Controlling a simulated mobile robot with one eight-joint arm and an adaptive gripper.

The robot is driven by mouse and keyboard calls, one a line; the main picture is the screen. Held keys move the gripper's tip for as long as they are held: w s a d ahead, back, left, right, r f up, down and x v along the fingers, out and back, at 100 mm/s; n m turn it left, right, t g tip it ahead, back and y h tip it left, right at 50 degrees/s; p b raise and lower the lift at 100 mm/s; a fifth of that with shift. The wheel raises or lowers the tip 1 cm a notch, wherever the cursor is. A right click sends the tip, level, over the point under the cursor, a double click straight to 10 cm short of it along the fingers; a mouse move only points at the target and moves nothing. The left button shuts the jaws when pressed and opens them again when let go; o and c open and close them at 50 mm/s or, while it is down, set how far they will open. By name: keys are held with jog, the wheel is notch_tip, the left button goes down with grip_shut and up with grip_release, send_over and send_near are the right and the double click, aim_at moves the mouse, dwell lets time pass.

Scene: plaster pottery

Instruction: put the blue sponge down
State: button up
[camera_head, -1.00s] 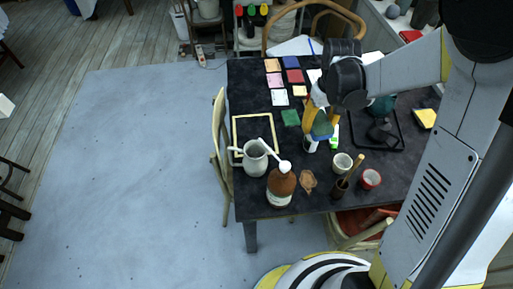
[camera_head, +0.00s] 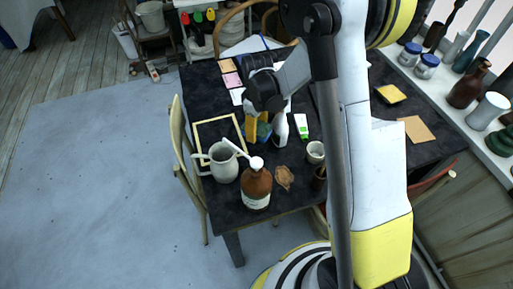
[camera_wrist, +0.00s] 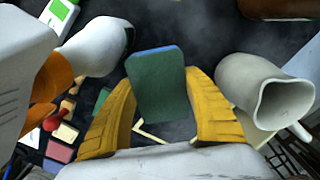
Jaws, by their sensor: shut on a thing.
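The blue sponge (camera_wrist: 158,88), with a dark green face and a blue edge, is between the two yellow fingers of my gripper (camera_wrist: 163,80) in the wrist view. My gripper is shut on it. In the head view my gripper (camera_head: 257,130) is over the dark table (camera_head: 240,215), and a small part of the sponge (camera_head: 264,132) shows beside the fingers. I cannot tell whether the sponge touches the table.
A grey pitcher (camera_head: 222,164), a brown pump bottle (camera_head: 256,188) and a pale frame (camera_head: 203,130) are close by on the table. A green-and-white tube (camera_head: 301,127) and a cup (camera_head: 315,152) stand to the right. A chair (camera_head: 182,150) is at the left edge.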

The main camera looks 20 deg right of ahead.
aim_at(257, 147)
notch_tip(257, 147, down, 8)
jog(key=shift+r+b, duration=0.1)
jog(key=shift+b, duration=1.1)
jog(key=shift+f, duration=0.2)
jog(key=o, duration=1.2)
